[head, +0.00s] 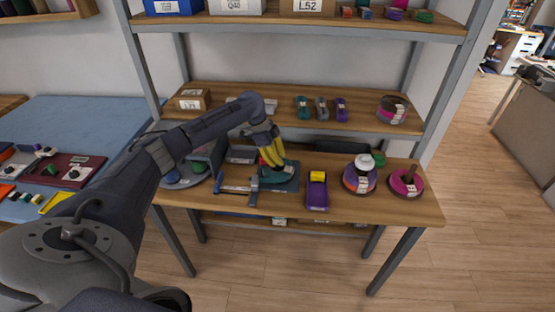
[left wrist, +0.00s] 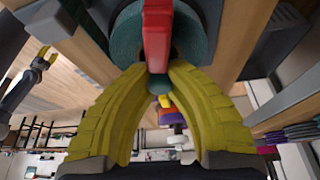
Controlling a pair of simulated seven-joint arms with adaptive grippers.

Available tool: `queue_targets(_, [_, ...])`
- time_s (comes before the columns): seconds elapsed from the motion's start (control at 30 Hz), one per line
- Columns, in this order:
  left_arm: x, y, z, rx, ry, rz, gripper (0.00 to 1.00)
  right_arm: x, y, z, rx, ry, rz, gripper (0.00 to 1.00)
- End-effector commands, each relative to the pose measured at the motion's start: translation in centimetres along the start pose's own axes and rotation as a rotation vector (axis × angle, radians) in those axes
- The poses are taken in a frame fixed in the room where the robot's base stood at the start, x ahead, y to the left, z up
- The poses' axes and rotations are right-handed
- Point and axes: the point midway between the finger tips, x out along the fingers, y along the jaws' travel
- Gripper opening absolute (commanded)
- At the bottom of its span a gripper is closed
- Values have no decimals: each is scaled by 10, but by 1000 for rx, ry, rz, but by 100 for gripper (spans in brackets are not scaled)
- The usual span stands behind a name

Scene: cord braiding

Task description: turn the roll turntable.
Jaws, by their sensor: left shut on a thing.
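My left gripper (head: 276,154) has yellow fingers and reaches down to a teal round piece (head: 284,176) on the workbench. In the left wrist view, the fingertips of my left gripper (left wrist: 160,72) close around the lower end of a red bar (left wrist: 157,38). A teal disc (left wrist: 124,40) lies behind that bar. The exact contact is partly hidden by the fingers. Which round piece is the roll turntable is not clear. A dark arm with a yellow tip (left wrist: 44,57), probably my right gripper, shows at the left wrist view's left edge; its jaws are too small to judge.
A blue clamp-like tool (head: 236,189) lies left of the gripper. A purple dispenser with a yellow roll (head: 317,190), a purple-orange spool (head: 359,178) and a magenta spool (head: 406,183) stand to the right. A shelf (head: 365,124) with small items runs above the bench.

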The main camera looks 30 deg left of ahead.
Motion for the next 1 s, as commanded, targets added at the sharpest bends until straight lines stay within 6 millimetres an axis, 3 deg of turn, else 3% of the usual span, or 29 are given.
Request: queue_targets(1.0, [1,1,-2,-467,3,-191,0,0,0,0,0,0,0,44])
